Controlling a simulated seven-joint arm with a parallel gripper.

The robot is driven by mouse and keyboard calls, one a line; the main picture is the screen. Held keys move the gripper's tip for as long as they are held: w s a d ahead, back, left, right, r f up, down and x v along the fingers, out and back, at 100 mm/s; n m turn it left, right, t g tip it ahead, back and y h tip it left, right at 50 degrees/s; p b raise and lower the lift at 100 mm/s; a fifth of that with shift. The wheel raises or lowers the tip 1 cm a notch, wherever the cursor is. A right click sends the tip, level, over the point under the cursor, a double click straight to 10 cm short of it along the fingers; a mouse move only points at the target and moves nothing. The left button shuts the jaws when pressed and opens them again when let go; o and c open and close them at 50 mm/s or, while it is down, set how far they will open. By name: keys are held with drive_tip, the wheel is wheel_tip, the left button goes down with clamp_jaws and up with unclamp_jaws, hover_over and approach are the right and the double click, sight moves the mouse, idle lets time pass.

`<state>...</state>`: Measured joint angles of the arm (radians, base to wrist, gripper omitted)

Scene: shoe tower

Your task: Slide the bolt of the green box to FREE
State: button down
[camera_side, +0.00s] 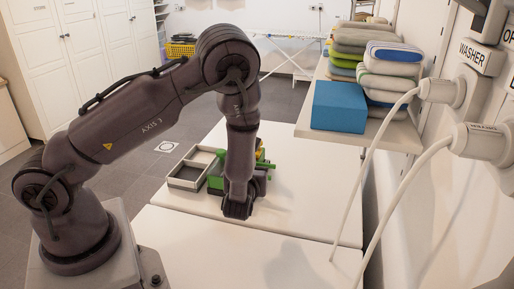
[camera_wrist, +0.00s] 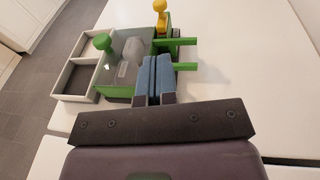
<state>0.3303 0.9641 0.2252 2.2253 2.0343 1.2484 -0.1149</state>
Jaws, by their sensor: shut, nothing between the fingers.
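The green box (camera_wrist: 125,65) has a clear lid with a green knob (camera_wrist: 103,42) on top, and a pale grey shape shows through the lid. In the side view the box (camera_side: 215,184) is partly hidden behind my arm. Two green bars (camera_wrist: 184,66) stick out from its right side. A yellow knobbed piece (camera_wrist: 160,18) stands at its far right corner. I cannot tell which part is the bolt, and no FREE mark is readable. My gripper (camera_wrist: 154,62) is shut and empty, its blue fingers together at the box's near right edge; contact is unclear.
A grey divided tray (camera_wrist: 76,73) stands left of the box. The white table (camera_side: 310,180) is clear to the right. A shelf (camera_side: 385,133) with a blue block (camera_side: 339,106) and stacked shoe-like items (camera_side: 392,62) is at upper right. Pale cables (camera_side: 372,150) hang down at the right.

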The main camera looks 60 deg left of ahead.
drive_tip(key=x, duration=1.4)
drive_tip(key=shift+w+r+x, duration=0.15)
drive_tip(key=shift+x, duration=0.75)
drive_tip(key=shift+w+r+x, duration=0.1)
drive_tip(key=shift+r+x, duration=0.05)
drive_tip(key=shift+x, duration=0.75)
drive_tip(key=shift+d, duration=0.1)
drive_tip(key=v, duration=1.4)
drive_tip(key=shift+d, duration=0.2)
